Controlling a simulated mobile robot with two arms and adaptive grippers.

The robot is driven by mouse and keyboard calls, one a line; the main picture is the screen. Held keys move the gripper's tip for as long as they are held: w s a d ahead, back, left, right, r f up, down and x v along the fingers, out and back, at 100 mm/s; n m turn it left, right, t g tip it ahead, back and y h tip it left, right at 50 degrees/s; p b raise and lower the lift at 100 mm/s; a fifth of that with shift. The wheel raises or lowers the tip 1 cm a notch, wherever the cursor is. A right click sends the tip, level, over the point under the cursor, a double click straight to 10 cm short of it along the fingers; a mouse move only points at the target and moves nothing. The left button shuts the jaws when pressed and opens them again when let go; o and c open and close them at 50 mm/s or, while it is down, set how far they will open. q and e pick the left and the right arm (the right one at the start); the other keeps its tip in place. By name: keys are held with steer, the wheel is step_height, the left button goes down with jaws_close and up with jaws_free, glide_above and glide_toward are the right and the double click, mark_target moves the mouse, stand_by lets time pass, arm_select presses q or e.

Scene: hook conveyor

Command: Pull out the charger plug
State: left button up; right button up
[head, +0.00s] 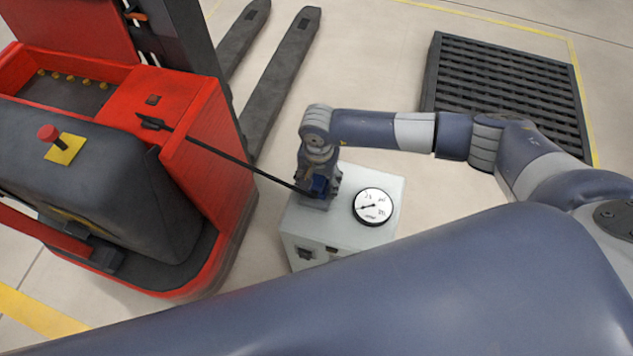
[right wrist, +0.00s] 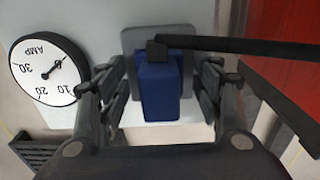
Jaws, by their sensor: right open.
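The blue charger plug (right wrist: 160,92) sits in a grey socket plate (right wrist: 131,42) on the white charger box (head: 304,222). A black cable (head: 225,156) runs from the plug to the red pallet truck (head: 210,150). In the head view the plug (head: 320,184) is partly hidden by my right gripper (head: 318,192), which is over the box from above. In the right wrist view its fingers are open, one on each side of the plug, with gaps on both sides. My left gripper is not in view.
A round AMP gauge (head: 373,206) stands on the box beside the plug. The truck's dark forks (head: 285,75) reach away at the top. A black slatted pallet (head: 500,90) lies at the back right. My own arm link fills the foreground.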

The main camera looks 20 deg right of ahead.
mark_target(318, 178)
stand_by(0.4)
steer(key=c, duration=1.4)
steer(key=shift+r+p, duration=1.45)
steer(key=shift+r, duration=1.6)
